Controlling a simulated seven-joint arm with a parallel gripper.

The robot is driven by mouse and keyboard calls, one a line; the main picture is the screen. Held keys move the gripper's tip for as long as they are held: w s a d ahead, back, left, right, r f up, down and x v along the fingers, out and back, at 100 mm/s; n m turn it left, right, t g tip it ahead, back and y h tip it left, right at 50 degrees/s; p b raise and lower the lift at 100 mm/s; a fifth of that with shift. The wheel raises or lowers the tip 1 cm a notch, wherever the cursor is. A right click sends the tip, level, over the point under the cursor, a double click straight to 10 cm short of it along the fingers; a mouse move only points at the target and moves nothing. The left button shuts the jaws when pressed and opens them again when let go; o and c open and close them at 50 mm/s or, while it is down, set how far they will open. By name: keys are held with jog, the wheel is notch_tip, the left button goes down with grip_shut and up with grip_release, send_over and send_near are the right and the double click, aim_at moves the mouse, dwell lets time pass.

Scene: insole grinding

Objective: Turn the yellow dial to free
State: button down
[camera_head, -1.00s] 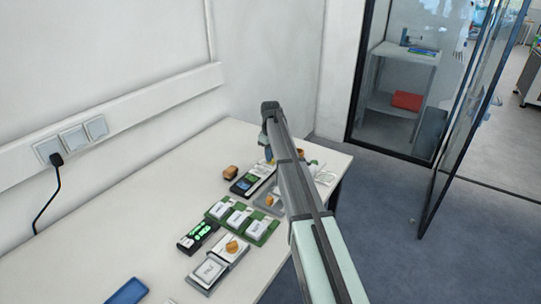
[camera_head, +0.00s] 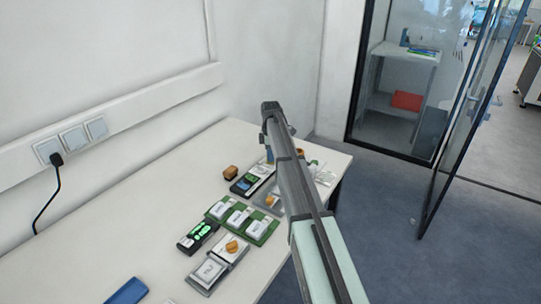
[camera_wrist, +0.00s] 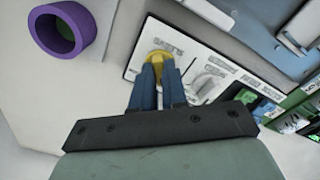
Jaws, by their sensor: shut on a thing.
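A yellow dial (camera_wrist: 160,60) sits on a white printed panel (camera_wrist: 150,38) in the wrist view. My gripper (camera_wrist: 158,72) has its blue fingers shut on the dial, and they cover part of it. The panel's print is too blurred to read, so I cannot tell the dial's setting. In the head view my arm hides the gripper and the held dial. Other yellow-orange dials show there, one on a device at the front (camera_head: 232,246) and one farther back, just left of my arm (camera_head: 270,200).
A purple ring (camera_wrist: 76,46) lies near the panel in the wrist view. In the head view, a green tray (camera_head: 258,228) with several white items, dark devices with screens (camera_head: 197,237) and a blue object (camera_head: 127,291) are on the white table (camera_head: 130,225). The table's left side is mostly clear.

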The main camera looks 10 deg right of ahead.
jog(key=shift+n, duration=0.7)
jog(key=c, duration=1.2)
grip_release()
jog(key=shift+o, duration=0.2)
jog(key=shift+r, duration=0.1)
notch_tip(320, 180, up, 14)
